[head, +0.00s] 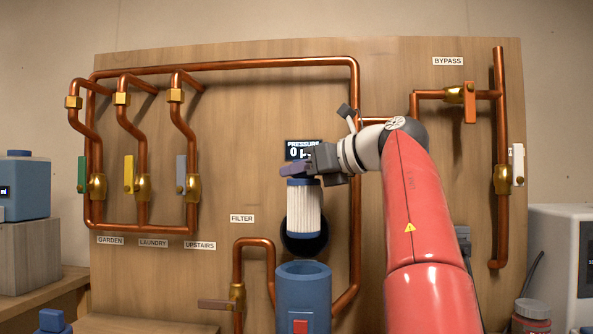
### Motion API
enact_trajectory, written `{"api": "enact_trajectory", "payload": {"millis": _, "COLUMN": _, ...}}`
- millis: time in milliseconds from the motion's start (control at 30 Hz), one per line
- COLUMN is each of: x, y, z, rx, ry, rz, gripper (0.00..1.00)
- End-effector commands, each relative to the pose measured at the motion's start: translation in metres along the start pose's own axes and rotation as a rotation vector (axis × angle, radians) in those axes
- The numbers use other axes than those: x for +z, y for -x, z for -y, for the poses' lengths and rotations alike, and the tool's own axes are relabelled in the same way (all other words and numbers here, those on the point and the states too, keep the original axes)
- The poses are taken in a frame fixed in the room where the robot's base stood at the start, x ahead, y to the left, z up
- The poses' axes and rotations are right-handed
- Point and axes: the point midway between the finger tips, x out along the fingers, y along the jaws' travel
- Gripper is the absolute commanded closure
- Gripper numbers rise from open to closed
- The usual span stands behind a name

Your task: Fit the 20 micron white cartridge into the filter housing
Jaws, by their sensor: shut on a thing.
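A white pleated cartridge (303,209) with blue end caps hangs upright from my gripper (303,172). My gripper is shut on its upper end. The blue filter housing (303,292) stands open below, and the cartridge is above its mouth with a clear gap between them. The housing has a red square on its front. A black round part (304,241) on the board shows behind the cartridge's lower end. No micron marking is readable on the cartridge.
Copper pipes (225,63) run over the wooden board, with a vertical pipe (355,225) right of the housing. A brown-handled valve (236,300) is left of it. The pressure display (296,144) is partly hidden by my gripper. A jar (531,316) stands lower right.

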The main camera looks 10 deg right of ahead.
Motion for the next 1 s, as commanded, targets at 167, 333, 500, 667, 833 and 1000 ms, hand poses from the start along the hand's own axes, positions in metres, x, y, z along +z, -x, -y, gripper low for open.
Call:
{"api": "enact_trajectory", "payload": {"millis": 167, "x": -0.017, "y": -0.003, "z": 0.000, "rx": 0.000, "ry": 0.000, "rz": 0.001, "gripper": 1.00}}
{"api": "enact_trajectory", "payload": {"millis": 333, "x": -0.034, "y": -0.007, "z": 0.000, "rx": 0.000, "ry": -0.001, "rz": 0.001, "gripper": 1.00}}
{"api": "enact_trajectory", "payload": {"millis": 500, "x": -0.048, "y": -0.010, "z": 0.000, "rx": 0.000, "ry": 0.000, "rz": 0.001, "gripper": 1.00}}
{"api": "enact_trajectory", "payload": {"millis": 667, "x": -0.054, "y": -0.011, "z": -0.001, "rx": 0.000, "ry": 0.000, "rz": 0.001, "gripper": 1.00}}
{"api": "enact_trajectory", "payload": {"millis": 833, "x": -0.053, "y": -0.011, "z": 0.000, "rx": 0.000, "ry": 0.001, "rz": 0.001, "gripper": 1.00}}
{"api": "enact_trajectory", "payload": {"millis": 1000, "x": -0.053, "y": -0.011, "z": 0.000, "rx": 0.000, "ry": 0.000, "rz": 0.001, "gripper": 1.00}}
